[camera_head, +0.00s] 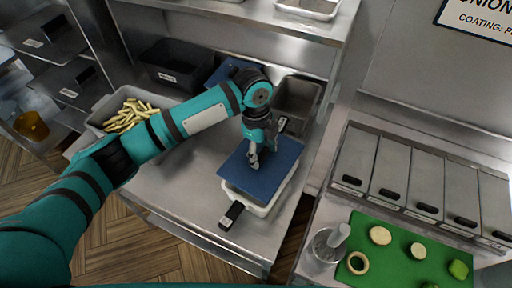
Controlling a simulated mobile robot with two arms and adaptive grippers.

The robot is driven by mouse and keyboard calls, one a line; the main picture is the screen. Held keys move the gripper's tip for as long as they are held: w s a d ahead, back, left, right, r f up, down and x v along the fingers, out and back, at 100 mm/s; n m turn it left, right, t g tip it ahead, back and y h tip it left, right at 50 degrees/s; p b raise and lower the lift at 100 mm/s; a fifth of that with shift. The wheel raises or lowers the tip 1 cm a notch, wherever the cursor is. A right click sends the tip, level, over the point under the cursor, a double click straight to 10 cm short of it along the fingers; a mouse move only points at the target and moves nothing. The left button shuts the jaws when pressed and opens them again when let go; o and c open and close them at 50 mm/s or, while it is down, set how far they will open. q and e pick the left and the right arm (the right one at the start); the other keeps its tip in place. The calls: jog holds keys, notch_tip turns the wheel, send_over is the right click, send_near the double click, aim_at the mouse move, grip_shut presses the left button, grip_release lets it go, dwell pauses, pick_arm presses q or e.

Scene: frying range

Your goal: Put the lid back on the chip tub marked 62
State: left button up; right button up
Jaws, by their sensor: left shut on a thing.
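My left gripper (254,160) reaches down over the bench and is shut on the blue lid (278,160). The blue lid lies over a white tub (262,209) and hides most of its opening. The white tub's rim shows along the front and right of the lid. I cannot tell whether the lid rests on the rim or hangs just above it. A black tag or handle (231,216) sticks out at the tub's front left corner. No number 62 is readable. My right gripper is not in view.
A grey tub of chips (103,107) stands left, partly behind my arm. A dark labelled bin (166,75), another blue panel (222,72) and a grey bin (299,95) stand at the back. A green board (395,252) with cut vegetables lies right. Bare steel (185,185) lies left of the lid.

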pick_arm(q)
jog(key=shift+f+b, duration=2.75)
jog(key=shift+f, duration=0.35)
jog(key=shift+r, duration=0.1)
jog(key=shift+f, duration=0.4)
jog(key=o, duration=1.3)
jog(key=shift+o, duration=0.2)
